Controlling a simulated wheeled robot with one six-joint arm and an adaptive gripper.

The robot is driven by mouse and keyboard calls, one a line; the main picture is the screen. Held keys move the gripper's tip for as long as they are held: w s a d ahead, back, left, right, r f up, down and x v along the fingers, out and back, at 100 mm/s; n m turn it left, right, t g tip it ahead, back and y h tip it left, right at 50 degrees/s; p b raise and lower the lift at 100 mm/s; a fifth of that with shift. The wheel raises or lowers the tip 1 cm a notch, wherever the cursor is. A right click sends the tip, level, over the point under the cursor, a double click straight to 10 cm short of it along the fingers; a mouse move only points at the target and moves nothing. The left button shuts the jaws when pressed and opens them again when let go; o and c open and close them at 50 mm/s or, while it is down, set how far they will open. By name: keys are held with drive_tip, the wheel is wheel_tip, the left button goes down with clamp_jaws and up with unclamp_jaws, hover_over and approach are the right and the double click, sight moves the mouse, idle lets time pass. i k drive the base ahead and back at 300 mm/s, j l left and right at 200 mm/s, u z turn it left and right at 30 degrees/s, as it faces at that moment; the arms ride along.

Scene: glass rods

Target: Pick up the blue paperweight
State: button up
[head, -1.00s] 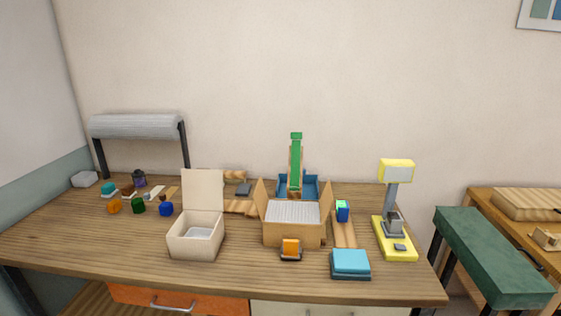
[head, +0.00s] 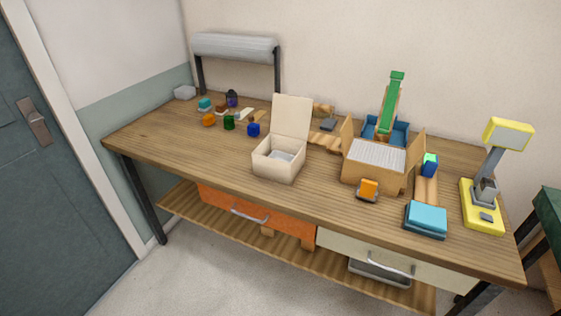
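Nothing covers the blue one from this side. My gripper is not in the head view.
The cream box (head: 277,166) with its lid up stands close right of the blue object. Behind lie several small items and a grey roll on a dark stand (head: 235,48). The table front left of the box is clear. Orange (head: 258,213) and cream drawers sit below.

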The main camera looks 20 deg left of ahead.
sight(254, 129)
drive_tip(key=i+u, duration=0.4)
drive_tip(key=i+l+u, duration=0.1)
drive_tip(key=i+u, duration=0.35)
drive_tip(key=i, duration=0.1)
